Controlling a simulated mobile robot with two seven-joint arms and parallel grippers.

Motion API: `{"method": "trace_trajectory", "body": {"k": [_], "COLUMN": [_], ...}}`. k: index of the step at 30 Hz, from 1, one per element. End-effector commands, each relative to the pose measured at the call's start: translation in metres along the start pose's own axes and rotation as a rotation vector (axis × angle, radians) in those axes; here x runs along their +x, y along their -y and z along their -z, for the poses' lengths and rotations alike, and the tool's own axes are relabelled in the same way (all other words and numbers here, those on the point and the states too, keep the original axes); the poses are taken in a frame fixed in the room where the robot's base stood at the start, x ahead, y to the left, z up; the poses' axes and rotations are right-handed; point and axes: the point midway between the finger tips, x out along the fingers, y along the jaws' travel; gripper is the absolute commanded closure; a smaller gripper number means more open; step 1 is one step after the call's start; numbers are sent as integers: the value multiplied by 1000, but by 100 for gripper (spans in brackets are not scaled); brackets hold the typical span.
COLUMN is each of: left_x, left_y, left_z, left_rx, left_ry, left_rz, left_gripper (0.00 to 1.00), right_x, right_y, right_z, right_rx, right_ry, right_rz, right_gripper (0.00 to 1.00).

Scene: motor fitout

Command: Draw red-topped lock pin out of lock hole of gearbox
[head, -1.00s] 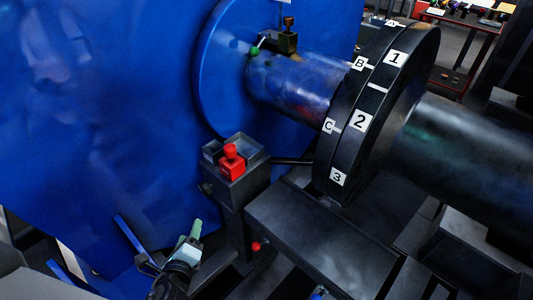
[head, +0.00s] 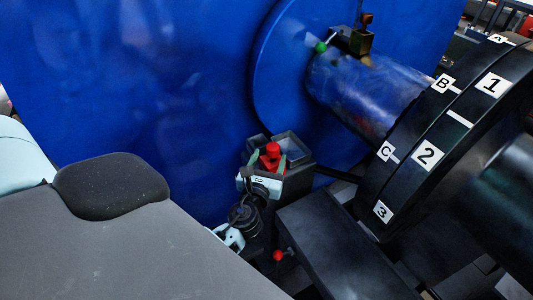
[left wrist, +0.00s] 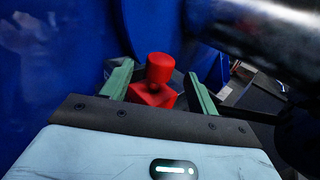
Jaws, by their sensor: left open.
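A red knob on a red block (head: 272,155) stands upright in a dark open-topped box beside the blue housing. It looks like the red-topped lock pin, and its lower part is hidden in the box. My left gripper (head: 268,166) is at this box, pointing at the red piece. In the left wrist view the red piece (left wrist: 158,72) shows between the open green fingers of the left gripper (left wrist: 157,82), with a gap on each side. No grip on it shows. The lock hole cannot be made out. My right gripper is not in view.
The dark box (head: 292,146) has raised walls around the red piece. A large blue housing (head: 170,80) stands behind it. A black flange (head: 450,125) with numbered and lettered labels is at right. A small red ball knob (head: 278,255) sits below, beside a dark flat block (head: 330,235).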

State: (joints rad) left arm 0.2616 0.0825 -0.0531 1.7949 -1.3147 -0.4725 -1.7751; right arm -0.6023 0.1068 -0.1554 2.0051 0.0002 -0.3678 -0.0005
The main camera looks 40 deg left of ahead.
Motion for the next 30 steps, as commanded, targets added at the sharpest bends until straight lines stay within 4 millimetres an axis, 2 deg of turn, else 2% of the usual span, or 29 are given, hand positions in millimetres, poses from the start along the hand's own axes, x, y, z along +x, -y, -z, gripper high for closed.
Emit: {"method": "trace_trajectory", "body": {"k": [3,9,13,22,30], "left_x": [19,40,47,48,48], "left_y": [0,0,0,0,0], "left_z": [-1,0,0,0,0], "left_rx": [-1,0,-1,-1,-1], "left_ry": [2,0,0,-1,-1], "left_rz": [1,0,1,1,1], "left_gripper": [41,41,41,41,76], "right_x": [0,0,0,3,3], "right_y": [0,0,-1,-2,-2], "right_z": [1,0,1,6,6], "right_rx": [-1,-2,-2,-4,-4], "right_ry": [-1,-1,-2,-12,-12], "right_rz": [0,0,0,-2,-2], "right_gripper": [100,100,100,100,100]}}
